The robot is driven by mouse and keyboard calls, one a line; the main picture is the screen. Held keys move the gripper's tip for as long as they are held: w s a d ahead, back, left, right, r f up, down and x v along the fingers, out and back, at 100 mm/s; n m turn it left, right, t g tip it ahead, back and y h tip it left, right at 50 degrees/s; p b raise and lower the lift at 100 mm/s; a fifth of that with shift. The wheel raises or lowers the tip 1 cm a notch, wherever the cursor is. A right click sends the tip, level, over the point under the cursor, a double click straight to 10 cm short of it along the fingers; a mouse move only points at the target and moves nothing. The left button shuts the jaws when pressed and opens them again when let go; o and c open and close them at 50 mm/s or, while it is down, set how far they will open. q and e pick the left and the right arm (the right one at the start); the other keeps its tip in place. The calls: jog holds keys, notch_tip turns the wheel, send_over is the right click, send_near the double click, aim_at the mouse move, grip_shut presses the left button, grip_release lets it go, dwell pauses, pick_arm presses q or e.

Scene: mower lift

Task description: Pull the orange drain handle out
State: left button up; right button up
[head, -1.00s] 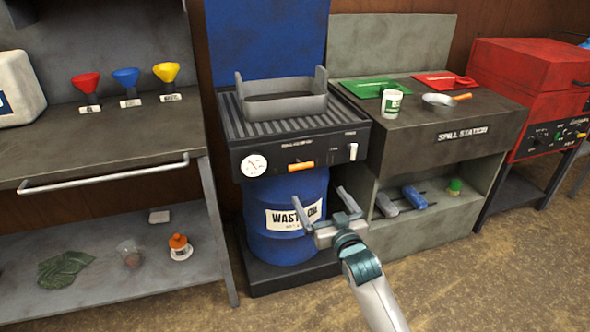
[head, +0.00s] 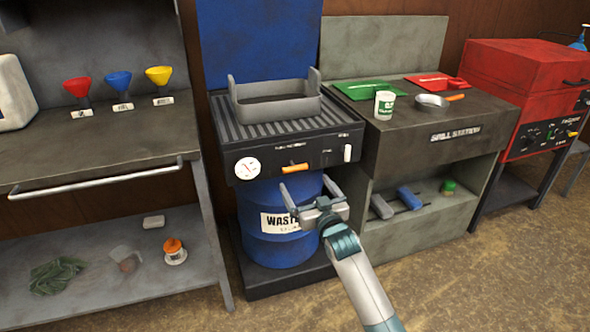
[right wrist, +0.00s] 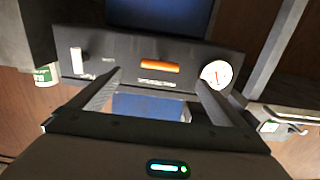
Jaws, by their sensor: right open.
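The orange drain handle (head: 295,168) is a short horizontal bar on the black front panel of the waste oil station, between a round white gauge (head: 247,168) and a white switch (head: 347,153). It also shows in the right wrist view (right wrist: 160,66), ahead of the fingers and between their lines. My right gripper (head: 308,190) is open and empty. In the head view it appears just below the handle, in front of the blue drum; in the wrist view a gap remains between fingers and handle. My left gripper is not in view.
The blue waste oil drum (head: 262,205) stands under the panel. A grey tray (head: 275,105) sits on the ribbed top. The spill station (head: 460,140) stands at the right, and a workbench with a front rail (head: 100,178) at the left.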

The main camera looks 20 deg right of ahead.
aim_at(296, 169)
jog(key=w+b, duration=0.1)
jog(key=w, duration=0.8)
jog(key=shift+a, duration=0.15)
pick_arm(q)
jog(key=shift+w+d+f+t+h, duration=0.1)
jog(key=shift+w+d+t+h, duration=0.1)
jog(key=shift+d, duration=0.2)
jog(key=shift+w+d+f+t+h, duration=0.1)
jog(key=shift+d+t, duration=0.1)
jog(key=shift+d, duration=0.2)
pick_arm(e)
jog(key=shift+w, duration=0.75)
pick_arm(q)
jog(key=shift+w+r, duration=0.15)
pick_arm(e)
jog(key=shift+c, duration=0.3)
